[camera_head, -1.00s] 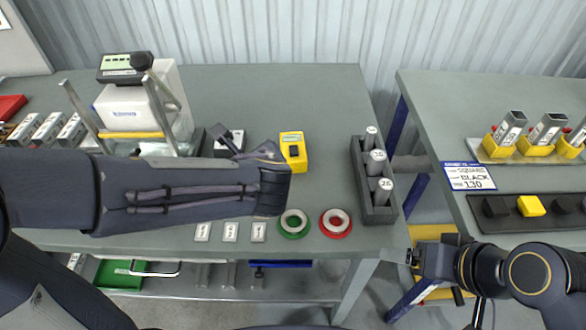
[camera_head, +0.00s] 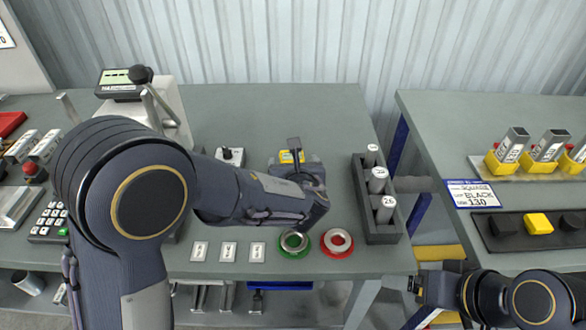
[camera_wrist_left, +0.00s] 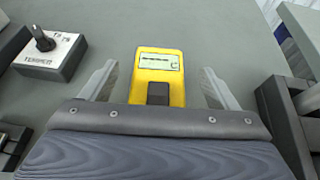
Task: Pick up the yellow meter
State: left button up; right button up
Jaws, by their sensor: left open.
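The yellow meter (camera_head: 286,157) lies on the left table, mostly hidden behind my left gripper (camera_head: 300,162) in the head view. In the left wrist view the meter (camera_wrist_left: 159,65) shows its grey display and a dark block on its face. My left gripper (camera_wrist_left: 158,75) is open, with one finger on each side of the meter. Gaps show between the fingers and the meter, and it is not gripped. My right gripper (camera_head: 417,284) is low at the right, in front of the gap between the tables; its jaws are too small to judge.
A grey rack with several labelled cylinders (camera_head: 378,180) stands right of the meter. A green ring (camera_head: 294,253) and a red ring (camera_head: 336,252) lie in front. A small switch box (camera_head: 230,156) sits to the left. The table behind the meter is clear.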

pick_arm(q)
jog(key=shift+x, duration=1.35)
jog(key=c, duration=1.2)
jog(key=shift+r, duration=0.1)
jog(key=shift+r, duration=0.3)
notch_tip(320, 180, up, 2)
jog(key=shift+r+p, duration=0.1)
jog(key=shift+p, duration=0.25)
jog(key=s+r, duration=0.4)
jog(key=r, duration=0.1)
jog(key=shift+r, duration=0.15)
jog(key=a+v, duration=0.1)
jog(key=v, duration=1)
jog(key=shift+r, duration=0.25)
